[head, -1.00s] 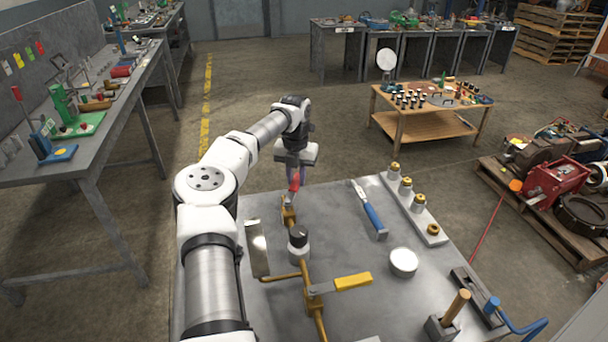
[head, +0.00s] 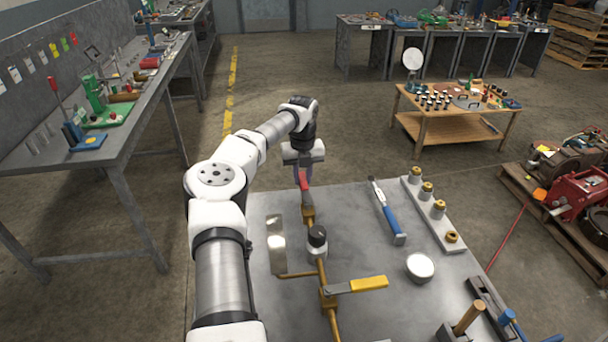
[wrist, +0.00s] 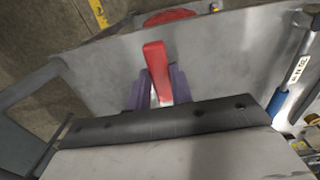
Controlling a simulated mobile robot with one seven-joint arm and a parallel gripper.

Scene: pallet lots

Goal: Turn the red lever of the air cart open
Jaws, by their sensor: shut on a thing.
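The air cart (head: 350,236) has a grey top with a brass pipe (head: 321,267) running along it. The red lever (head: 304,181) is at the pipe's far end, near the cart's far edge. My gripper (head: 303,172) is over that end, pointing down. In the wrist view the red lever (wrist: 157,70) stands between my purple fingers (wrist: 155,88), which are shut on it. The valve under the lever is largely hidden in the wrist view. A yellow-handled lever (head: 360,285) sits across the pipe nearer to me.
A black-knobbed fitting (head: 317,238) stands on the pipe. A blue-handled tool (head: 388,212), a white round gauge (head: 420,267) and a rail with brass fittings (head: 434,213) lie to the right. A workbench (head: 120,140) stands at left.

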